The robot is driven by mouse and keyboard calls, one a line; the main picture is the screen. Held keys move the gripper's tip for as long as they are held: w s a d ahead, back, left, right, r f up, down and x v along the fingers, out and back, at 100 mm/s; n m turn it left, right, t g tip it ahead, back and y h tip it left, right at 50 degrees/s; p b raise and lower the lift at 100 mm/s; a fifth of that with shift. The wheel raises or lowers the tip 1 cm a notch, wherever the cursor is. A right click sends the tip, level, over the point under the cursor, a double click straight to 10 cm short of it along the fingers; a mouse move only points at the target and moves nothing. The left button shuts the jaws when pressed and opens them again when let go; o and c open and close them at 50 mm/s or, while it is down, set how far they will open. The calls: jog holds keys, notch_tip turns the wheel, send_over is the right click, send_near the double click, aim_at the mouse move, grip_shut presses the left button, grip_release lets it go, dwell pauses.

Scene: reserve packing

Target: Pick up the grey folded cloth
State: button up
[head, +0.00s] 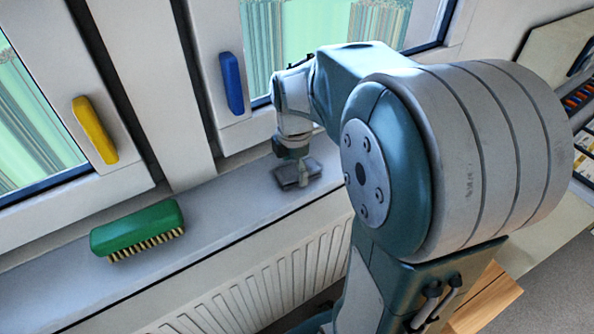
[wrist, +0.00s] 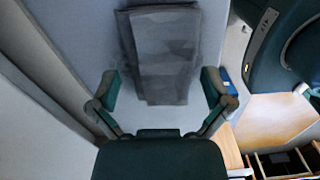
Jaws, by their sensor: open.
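The grey folded cloth (head: 290,172) lies on the window sill, under the end of my arm in the head view. In the wrist view the cloth (wrist: 163,60) shows as a folded grey strip in the upper middle. My gripper (wrist: 163,85) is open, one finger on each side of the cloth's near end, with gaps on both sides. In the head view my gripper (head: 297,165) is small and partly covers the cloth. I cannot tell whether the fingers touch the sill.
A green brush (head: 138,228) lies on the sill (head: 222,215) to the left. A yellow window handle (head: 95,130) and a blue one (head: 231,83) stick out from the frames. A white radiator (head: 235,290) is below the sill. The sill between brush and cloth is clear.

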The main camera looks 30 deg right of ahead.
jog(key=shift+f, duration=0.1)
jog(key=shift+c, duration=0.3)
jog(key=c, duration=0.7)
